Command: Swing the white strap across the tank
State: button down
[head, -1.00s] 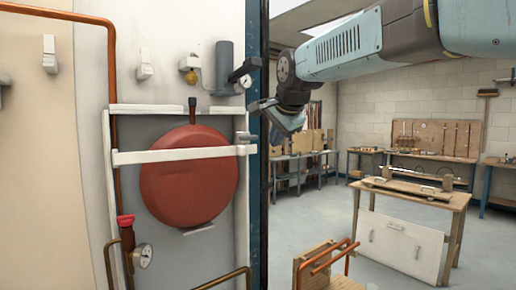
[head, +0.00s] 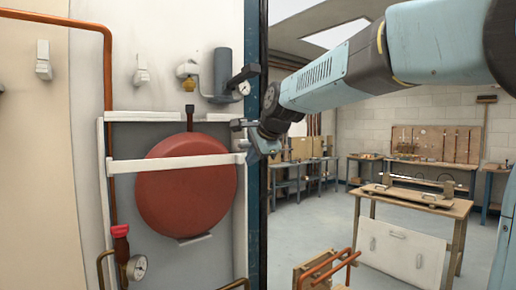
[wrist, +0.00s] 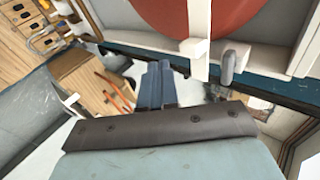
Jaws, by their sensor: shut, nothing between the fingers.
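The white strap (head: 170,163) lies across the front of the round red tank (head: 187,200), nearly level, from the left frame post to the right one. In the wrist view, the strap's end (wrist: 194,48) crosses the white frame beside a grey hook-like catch (wrist: 231,62); the red tank (wrist: 208,14) shows behind. My gripper (head: 238,125) is just right of the panel, slightly above the strap's right end. In the wrist view, my gripper (wrist: 156,72) is shut and empty, apart from the strap and catch. Whether the catch holds the strap cannot be told.
A blue post (head: 257,200) edges the panel's right side. A grey cylinder with a gauge (head: 244,88) is above the tank; a red-capped valve (head: 120,233) and another gauge (head: 136,268) are lower left.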

jog(key=shift+w+a+f, duration=0.1)
jog(key=shift+w+a, duration=0.25)
jog(key=shift+w, duration=0.3)
jog(key=shift+w+a+f, duration=0.1)
jog(key=shift+w+a, duration=0.2)
jog(key=shift+w, duration=0.4)
jog(key=shift+w+a+f, duration=0.1)
jog(key=shift+w+a, duration=0.25)
jog(key=shift+w, duration=0.3)
